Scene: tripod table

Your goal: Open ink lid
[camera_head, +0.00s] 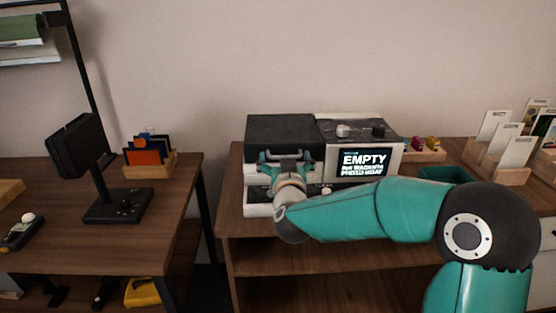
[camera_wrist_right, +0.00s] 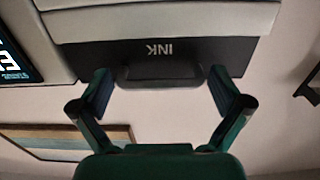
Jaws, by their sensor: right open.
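A white and black printer (camera_head: 360,131) stands on the wooden desk, with a lit screen reading "EMPTY" (camera_head: 364,163). Its dark ink lid (camera_head: 281,130) is on the left part of the top and looks closed. In the wrist view, the lid (camera_wrist_right: 205,52) bears the word "INK" upside down and has a dark protruding lip or handle (camera_wrist_right: 165,72). My right gripper (camera_head: 286,155) is open at the front of the lid. In the wrist view its fingers (camera_wrist_right: 161,80) stand on either side of the lip, apart from it. My left gripper is out of view.
A tray with small colourful items (camera_head: 426,146) and a teal bin (camera_head: 444,174) are right of the printer. Card holders (camera_head: 498,172) stand at the far right. The left table holds a dark monitor-like device (camera_head: 77,145) and a wooden organizer (camera_head: 150,168).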

